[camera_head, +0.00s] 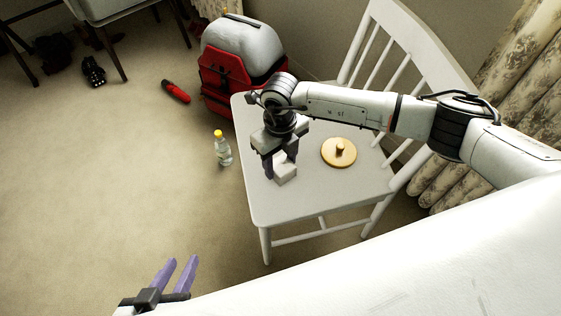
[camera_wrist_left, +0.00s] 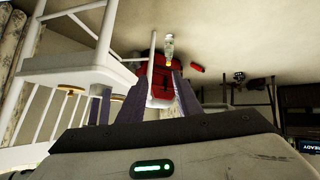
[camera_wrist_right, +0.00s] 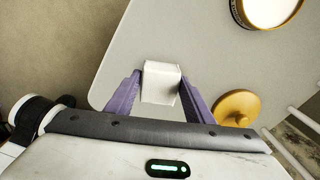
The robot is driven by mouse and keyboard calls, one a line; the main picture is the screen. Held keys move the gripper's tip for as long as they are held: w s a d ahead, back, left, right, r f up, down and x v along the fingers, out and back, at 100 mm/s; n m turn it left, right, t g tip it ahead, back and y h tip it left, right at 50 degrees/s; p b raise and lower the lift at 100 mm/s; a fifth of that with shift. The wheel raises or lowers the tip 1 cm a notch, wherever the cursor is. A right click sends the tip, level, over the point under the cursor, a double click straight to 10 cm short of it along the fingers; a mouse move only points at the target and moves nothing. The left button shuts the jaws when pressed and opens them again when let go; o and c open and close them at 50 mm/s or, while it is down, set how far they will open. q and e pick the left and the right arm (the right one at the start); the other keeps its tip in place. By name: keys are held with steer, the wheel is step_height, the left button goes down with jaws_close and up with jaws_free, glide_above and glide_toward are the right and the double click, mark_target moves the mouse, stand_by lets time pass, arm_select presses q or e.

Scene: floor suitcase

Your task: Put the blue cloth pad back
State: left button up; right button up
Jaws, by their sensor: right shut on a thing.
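I see no blue cloth pad in any view. My right gripper (camera_head: 279,167) is shut on a small white block (camera_head: 285,176), just over or on the front part of the white chair seat (camera_head: 310,205). I cannot tell whether the block touches the seat. In the right wrist view the white block (camera_wrist_right: 160,84) sits between the two purple fingers. My left gripper (camera_head: 181,263) is open and empty over the floor at the lower left, well away from the chair. Its spread fingers also show in the left wrist view (camera_wrist_left: 153,88).
A wooden disc with a peg (camera_head: 338,153) lies on the seat. A gold-rimmed round thing (camera_wrist_right: 268,8) is cut off in the right wrist view. A clear bottle (camera_head: 222,150), a red-and-grey suitcase (camera_head: 230,85) and a red object (camera_head: 176,91) are on the floor.

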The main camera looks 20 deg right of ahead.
mark_target(280, 163)
steer(key=o, duration=1)
steer(key=shift+c, duration=0.2)
step_height(280, 163, up, 12)
steer(key=p, duration=0.2)
steer(key=shift+p, duration=0.4)
